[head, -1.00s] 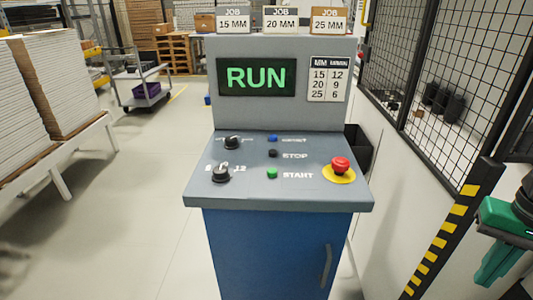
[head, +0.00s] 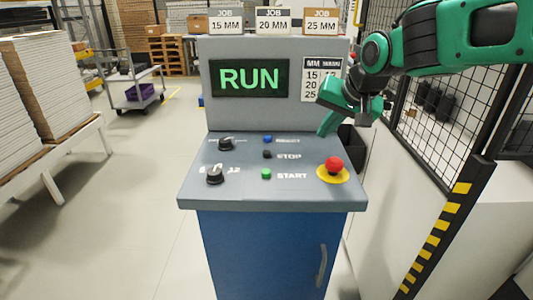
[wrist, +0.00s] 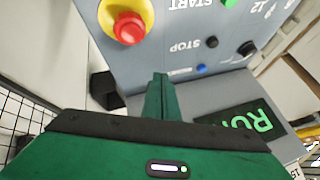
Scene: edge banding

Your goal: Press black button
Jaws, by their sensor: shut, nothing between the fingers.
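The black button (head: 267,154) sits on the sloped grey panel beside the label STOP, between a blue button (head: 267,139) above and a green button (head: 266,174) below. In the wrist view the black button (wrist: 211,42) shows upside down near the STOP label. My green gripper (head: 322,131) is shut and empty, above the right rear of the panel, to the right of the black button. In the wrist view my gripper's fingers (wrist: 160,80) point toward the panel, apart from the button.
A red emergency button (head: 334,164) on a yellow disc stands at the panel's right. Two black knobs (head: 226,143) (head: 215,175) are at the left. The screen (head: 249,78) reads RUN. A mesh fence (head: 425,95) is at the right.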

